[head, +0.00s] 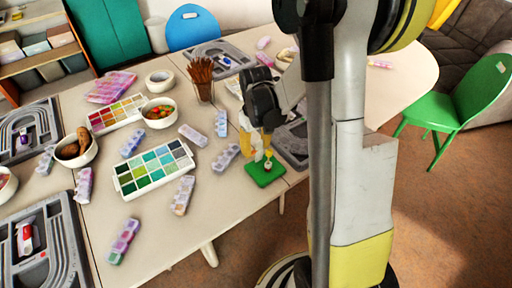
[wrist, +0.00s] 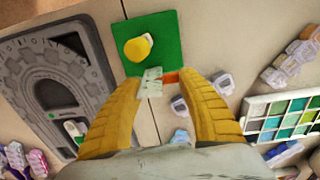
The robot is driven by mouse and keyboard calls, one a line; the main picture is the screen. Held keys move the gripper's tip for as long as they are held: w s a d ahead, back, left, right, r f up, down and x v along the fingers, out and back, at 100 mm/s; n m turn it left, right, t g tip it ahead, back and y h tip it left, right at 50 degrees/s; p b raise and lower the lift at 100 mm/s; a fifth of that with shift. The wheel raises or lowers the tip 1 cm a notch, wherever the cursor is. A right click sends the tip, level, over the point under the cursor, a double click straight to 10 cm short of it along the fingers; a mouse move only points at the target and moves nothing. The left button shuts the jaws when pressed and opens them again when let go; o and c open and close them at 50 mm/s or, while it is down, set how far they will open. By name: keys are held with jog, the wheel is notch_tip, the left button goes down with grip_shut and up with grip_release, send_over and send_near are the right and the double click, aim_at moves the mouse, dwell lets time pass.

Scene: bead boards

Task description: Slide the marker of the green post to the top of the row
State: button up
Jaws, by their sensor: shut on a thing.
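A square green board (head: 259,178) lies near the table's edge, and it also shows in the wrist view (wrist: 168,45). A yellow rounded knob (wrist: 138,47) stands on it, with a white part beside it. My gripper (head: 264,150) is over the board, with its yellow fingers pointing down. In the wrist view my gripper (wrist: 158,84) is shut on a pale, marbled marker (wrist: 150,82) at the board's near edge. An orange strip (wrist: 171,77) shows beside the marker. The fingers hide part of it. I cannot tell how the marker sits on a post.
A grey track board (wrist: 58,88) lies close to the green board. A white paint tray (head: 153,167) and several pill-box-like pieces lie to the left in the head view. A cup of brown sticks (head: 203,83) stands behind.

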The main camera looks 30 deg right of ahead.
jog(key=shift+s+f+b, duration=0.1)
jog(key=shift+f+b, duration=0.7)
jog(key=shift+f, duration=0.25)
jog(key=o, duration=1.1)
jog(key=shift+o, duration=0.2)
jog(key=shift+r, duration=0.1)
notch_tip(320, 180, up, 12)
jog(key=shift+f, duration=0.1)
